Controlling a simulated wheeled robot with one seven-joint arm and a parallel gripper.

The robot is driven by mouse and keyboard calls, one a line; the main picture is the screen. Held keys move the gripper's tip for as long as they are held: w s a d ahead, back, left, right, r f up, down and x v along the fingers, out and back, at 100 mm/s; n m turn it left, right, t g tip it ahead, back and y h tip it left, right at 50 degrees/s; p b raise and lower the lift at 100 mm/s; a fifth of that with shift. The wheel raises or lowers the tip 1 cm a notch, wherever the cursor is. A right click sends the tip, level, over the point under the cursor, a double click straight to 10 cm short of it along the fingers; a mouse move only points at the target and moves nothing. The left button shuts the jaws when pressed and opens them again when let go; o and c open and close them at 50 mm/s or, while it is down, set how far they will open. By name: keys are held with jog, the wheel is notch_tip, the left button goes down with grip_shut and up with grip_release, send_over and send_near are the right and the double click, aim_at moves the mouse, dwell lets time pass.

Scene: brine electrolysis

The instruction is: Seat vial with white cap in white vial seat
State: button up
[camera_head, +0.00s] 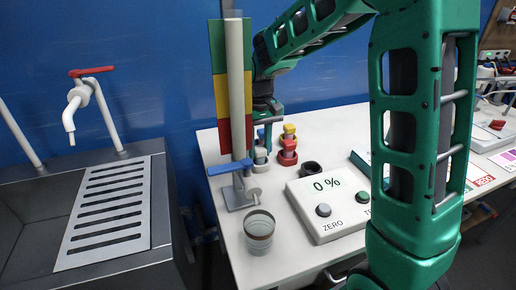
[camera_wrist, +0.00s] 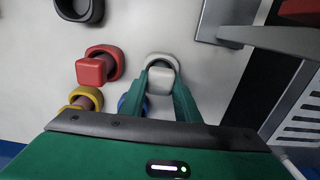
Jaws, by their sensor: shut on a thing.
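The vial with the white cap (camera_wrist: 160,80) is between the green fingers of my gripper (camera_wrist: 161,90), which is shut on it. The white vial seat (camera_wrist: 162,58) shows as a ring just beyond the cap in the wrist view. The vial is over or in this seat; I cannot tell how deep it sits. In the head view my gripper (camera_head: 263,140) points down at the white seat (camera_head: 260,160) behind the striped column, and the vial is largely hidden.
A red-capped vial (camera_wrist: 91,71) and a yellow-capped vial (camera_wrist: 72,112) stand close beside, in matching seats. A blue seat (camera_wrist: 125,103) is partly hidden by a finger. A dark seat (camera_head: 311,169) looks empty. A stand (camera_head: 240,195), a glass beaker (camera_head: 259,232) and a scale (camera_head: 332,207) are nearer.

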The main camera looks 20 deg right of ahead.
jog(key=shift+f, duration=0.1)
dwell(0.3)
jog(key=o, duration=1.1)
notch_tip(320, 180, up, 11)
jog(key=s+d+f+m, duration=0.1)
jog(key=s+d+m, duration=0.3)
jog(key=s+d, duration=1.15)
jog(key=s+f, duration=0.2)
jog(key=s, duration=0.3)
jog(key=s+d+f+m, duration=0.1)
jog(key=s+f, duration=0.1)
jog(key=s, duration=0.4)
jog(key=s+f+m, duration=0.1)
jog(key=s, duration=0.5)
jog(key=shift+s+d+f, duration=0.1)
jog(key=shift+d+f, duration=0.2)
jog(key=shift+f, duration=0.1)
